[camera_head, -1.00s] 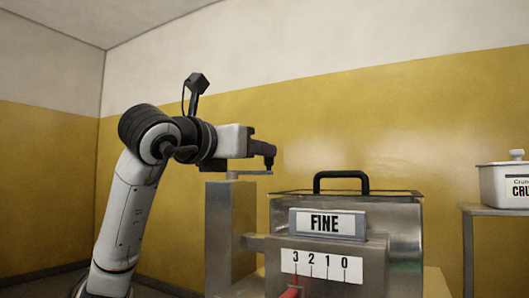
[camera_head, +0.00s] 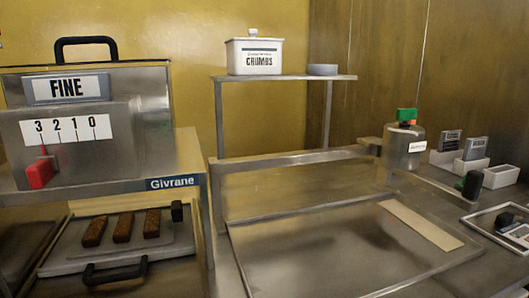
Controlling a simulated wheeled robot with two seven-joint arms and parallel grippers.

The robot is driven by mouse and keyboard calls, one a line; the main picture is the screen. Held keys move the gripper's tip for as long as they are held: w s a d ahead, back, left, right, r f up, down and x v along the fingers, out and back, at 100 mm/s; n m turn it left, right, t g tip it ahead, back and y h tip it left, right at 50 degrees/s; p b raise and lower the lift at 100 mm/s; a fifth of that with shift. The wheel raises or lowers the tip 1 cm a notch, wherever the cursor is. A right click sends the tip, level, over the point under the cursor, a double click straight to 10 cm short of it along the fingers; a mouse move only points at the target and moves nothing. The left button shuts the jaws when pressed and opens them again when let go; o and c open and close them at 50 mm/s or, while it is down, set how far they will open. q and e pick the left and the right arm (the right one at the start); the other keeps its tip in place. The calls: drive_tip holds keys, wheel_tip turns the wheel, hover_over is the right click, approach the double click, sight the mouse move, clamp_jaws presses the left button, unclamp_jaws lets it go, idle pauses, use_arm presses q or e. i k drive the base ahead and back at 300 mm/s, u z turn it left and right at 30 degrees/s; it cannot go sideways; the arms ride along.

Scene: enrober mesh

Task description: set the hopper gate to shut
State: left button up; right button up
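The steel hopper (camera_head: 150,100) stands at the left, with a black carry handle on top and a plate reading FINE (camera_head: 67,88). Below is a white scale (camera_head: 85,128) marked 3, 2, 1, 0 from left to right. The red gate lever (camera_head: 40,173) sits below the scale at its left end, under the 3. The gate itself is not distinguishable. Neither of my grippers shows in this view.
Under the Givrane housing (camera_head: 172,183), a tray (camera_head: 75,262) with a black handle holds three brown bars (camera_head: 122,228). A shallow steel pan (camera_head: 340,250) fills the middle. A CRUMBS tub (camera_head: 254,55) stands on the back shelf (camera_head: 290,77). A metal canister (camera_head: 403,148) and white holders stand right.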

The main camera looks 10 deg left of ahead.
sight(41, 173)
drive_tip(key=k, duration=1.35)
